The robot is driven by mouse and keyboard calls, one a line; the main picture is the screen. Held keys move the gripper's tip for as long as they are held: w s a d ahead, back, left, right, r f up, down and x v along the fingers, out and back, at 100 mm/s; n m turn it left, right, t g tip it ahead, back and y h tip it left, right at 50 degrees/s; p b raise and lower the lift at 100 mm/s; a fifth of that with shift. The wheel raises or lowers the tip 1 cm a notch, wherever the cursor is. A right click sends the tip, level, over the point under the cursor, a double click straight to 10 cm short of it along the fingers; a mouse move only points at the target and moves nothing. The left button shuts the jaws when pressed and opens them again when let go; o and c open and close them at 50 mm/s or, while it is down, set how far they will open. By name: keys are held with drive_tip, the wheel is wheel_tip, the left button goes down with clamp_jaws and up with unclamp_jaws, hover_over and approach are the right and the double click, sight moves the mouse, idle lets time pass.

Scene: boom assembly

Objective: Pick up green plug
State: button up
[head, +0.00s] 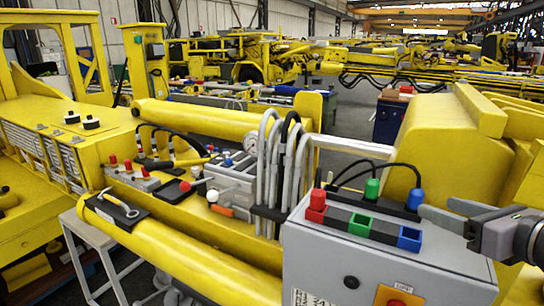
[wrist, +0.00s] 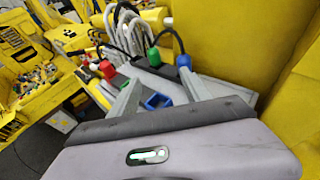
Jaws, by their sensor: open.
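The green plug (head: 372,188) stands upright on a dark strip at the back of the grey control box (head: 345,270), with a black cable rising from it. It also shows in the wrist view (wrist: 154,57), beyond my fingers. The blue plug (head: 415,199) stands to its right. The red plug (head: 318,199) is at the red socket (head: 316,214), to the left. The green socket (head: 360,225) and blue socket (head: 409,239) look empty. My gripper (head: 440,209) is open and empty, right of the blue plug. In the wrist view its fingers (wrist: 160,88) point toward the plugs.
Grey hoses (head: 275,165) arch up left of the box. A yellow boom part (head: 445,145) stands close behind the plugs and limits room there. Black cables loop between the plugs. The space above the box is clear.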

approach(376, 191)
drive_tip(key=w, duration=0.2)
drive_tip(key=w+p, duration=0.1)
drive_tip(key=shift+w+d+f, duration=0.2)
drive_tip(key=shift+w+f, duration=0.05)
drive_tip(key=shift+f, duration=0.1)
drive_tip(key=x, duration=0.4)
drive_tip(key=a+p+x, duration=0.1)
drive_tip(key=x, duration=0.1)
drive_tip(key=shift+f, duration=0.15)
drive_tip(key=shift+s, duration=0.2)
drive_tip(key=shift+c, duration=0.7)
drive_tip(key=c, duration=0.4)
clamp_jaws()
